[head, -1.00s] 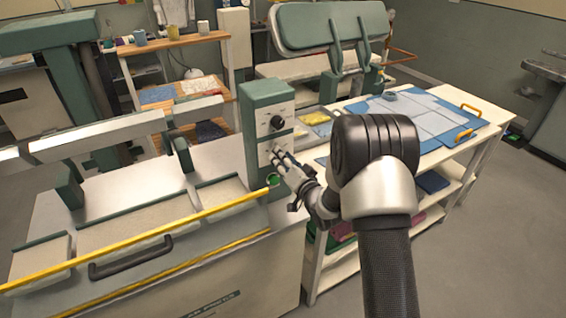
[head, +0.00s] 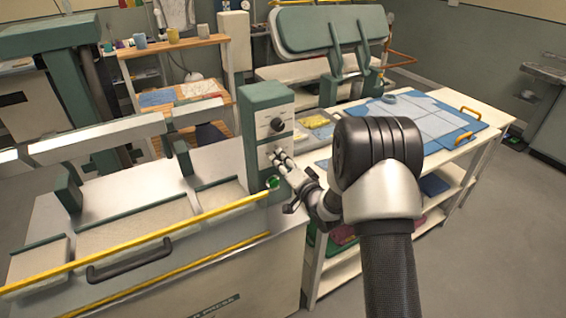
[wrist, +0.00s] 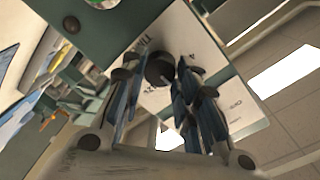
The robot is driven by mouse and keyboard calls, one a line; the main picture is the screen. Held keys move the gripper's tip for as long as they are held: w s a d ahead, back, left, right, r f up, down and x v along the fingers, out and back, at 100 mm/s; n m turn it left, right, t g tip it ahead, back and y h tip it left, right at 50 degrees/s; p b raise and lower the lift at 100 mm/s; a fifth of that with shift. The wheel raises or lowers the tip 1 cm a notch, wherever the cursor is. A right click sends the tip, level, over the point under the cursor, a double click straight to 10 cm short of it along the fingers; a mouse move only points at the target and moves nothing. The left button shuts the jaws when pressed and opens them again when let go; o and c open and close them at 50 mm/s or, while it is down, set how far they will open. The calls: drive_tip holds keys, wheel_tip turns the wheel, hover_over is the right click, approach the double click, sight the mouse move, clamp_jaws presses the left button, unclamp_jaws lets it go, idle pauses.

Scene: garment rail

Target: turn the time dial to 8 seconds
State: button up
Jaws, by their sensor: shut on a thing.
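The time dial (wrist: 160,68) is a small dark round knob on a white panel with partly readable lettering in the wrist view. My gripper (wrist: 156,80) has its fingers on either side of the dial and is shut on it. In the head view my gripper (head: 277,154) reaches the lower part of the white control panel (head: 266,143) on the green column; its fingers hide the dial there. The dial's pointer and its setting cannot be read.
A second black knob (head: 277,124) sits just above on the same panel. A green button (head: 272,182) is just below my fingers. The press with its yellow bar (head: 140,245) lies left, and a table with a blue mat (head: 460,142) lies right.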

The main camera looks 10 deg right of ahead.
drive_tip(key=o, duration=1.1)
drive_tip(key=v, duration=1.2)
